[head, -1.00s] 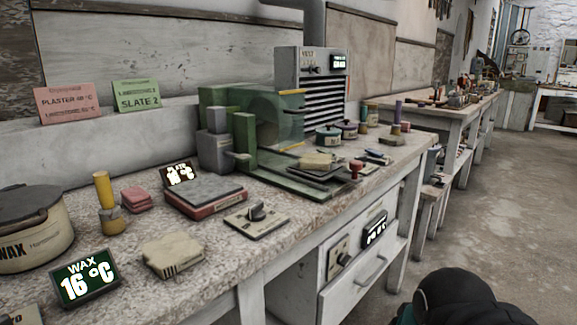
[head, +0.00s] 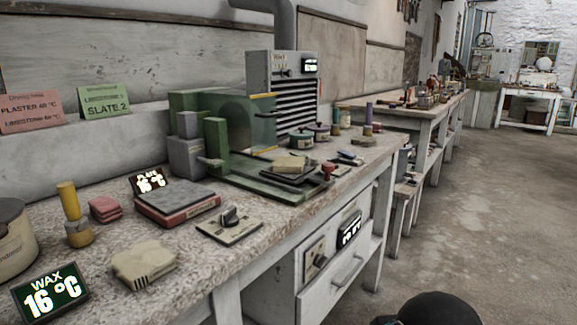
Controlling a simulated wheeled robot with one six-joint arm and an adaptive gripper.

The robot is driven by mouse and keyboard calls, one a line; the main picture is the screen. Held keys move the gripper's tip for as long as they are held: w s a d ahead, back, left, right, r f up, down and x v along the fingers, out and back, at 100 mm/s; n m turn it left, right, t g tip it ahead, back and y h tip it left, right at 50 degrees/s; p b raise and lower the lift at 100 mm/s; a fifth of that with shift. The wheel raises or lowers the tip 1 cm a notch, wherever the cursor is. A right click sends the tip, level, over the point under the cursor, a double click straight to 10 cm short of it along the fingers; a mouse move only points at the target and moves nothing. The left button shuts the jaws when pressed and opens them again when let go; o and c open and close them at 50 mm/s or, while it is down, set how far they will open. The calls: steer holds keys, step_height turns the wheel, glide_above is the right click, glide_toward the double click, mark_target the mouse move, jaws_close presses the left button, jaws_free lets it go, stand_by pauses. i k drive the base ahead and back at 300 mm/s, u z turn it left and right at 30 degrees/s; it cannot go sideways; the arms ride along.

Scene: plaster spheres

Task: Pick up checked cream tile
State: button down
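Two cream pieces show in the head view, and I cannot make out a checked pattern on either. One is a cream block (head: 143,262) with a notched front edge, lying flat on the near bench top. The other is a small cream piece (head: 289,163) lying on dark flat plates on the green machine's bed. I cannot tell which is the checked cream tile. My gripper is not in view. A dark rounded part at the bottom edge seems to be my arm, well right of both pieces.
The stone-topped bench (head: 95,290) carries a hot plate (head: 178,199), a knob panel (head: 230,226), a yellow-handled stamp (head: 73,213), pink pads (head: 104,208), a wax sign (head: 50,297) and a green machine (head: 215,140). Open floor (head: 470,220) lies to the right.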

mark_target(287, 164)
steer(key=z, duration=1.7)
steer(key=i, duration=1.5)
steer(key=u, duration=4.35)
